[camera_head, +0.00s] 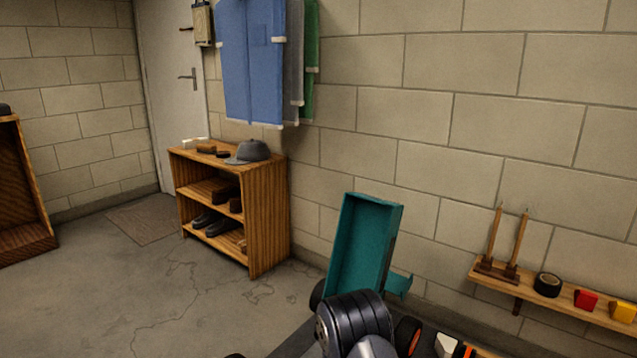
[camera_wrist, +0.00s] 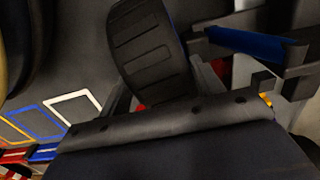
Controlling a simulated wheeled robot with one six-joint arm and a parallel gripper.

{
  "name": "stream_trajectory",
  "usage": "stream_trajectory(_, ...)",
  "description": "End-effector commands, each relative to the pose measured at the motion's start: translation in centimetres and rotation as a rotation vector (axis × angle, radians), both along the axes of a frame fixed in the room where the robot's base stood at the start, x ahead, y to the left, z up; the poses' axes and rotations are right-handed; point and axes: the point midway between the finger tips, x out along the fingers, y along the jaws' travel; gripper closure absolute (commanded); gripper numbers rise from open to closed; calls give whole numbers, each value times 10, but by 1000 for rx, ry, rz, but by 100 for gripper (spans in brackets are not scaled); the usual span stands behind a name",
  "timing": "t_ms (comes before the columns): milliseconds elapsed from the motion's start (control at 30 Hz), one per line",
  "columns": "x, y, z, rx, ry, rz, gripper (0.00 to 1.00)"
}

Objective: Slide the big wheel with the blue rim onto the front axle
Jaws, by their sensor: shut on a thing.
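The big wheel (camera_wrist: 150,52) shows in the wrist view as a broad dark tyre with a thin strip of blue at its upper right edge. My gripper (camera_wrist: 158,84) is shut on this wheel, with a grey finger on each side of the tread. Most of the rim faces away from the wrist camera. A blue bar (camera_wrist: 258,44) with dark and grey parts lies right of the wheel; I cannot tell whether it belongs to the car. I cannot make out the front axle. In the head view my own arm hides the gripper.
Another dark tyre (camera_wrist: 28,40) stands at the wrist view's left edge. White, blue and yellow outlines mark the grey surface. A wall shelf (camera_head: 540,292) is at right; floor at left is clear.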

Motion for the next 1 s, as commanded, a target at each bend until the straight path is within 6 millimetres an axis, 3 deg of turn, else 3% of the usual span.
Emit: stream_trajectory(1000, -30, -40, 1, 0, 0, -1, 79)
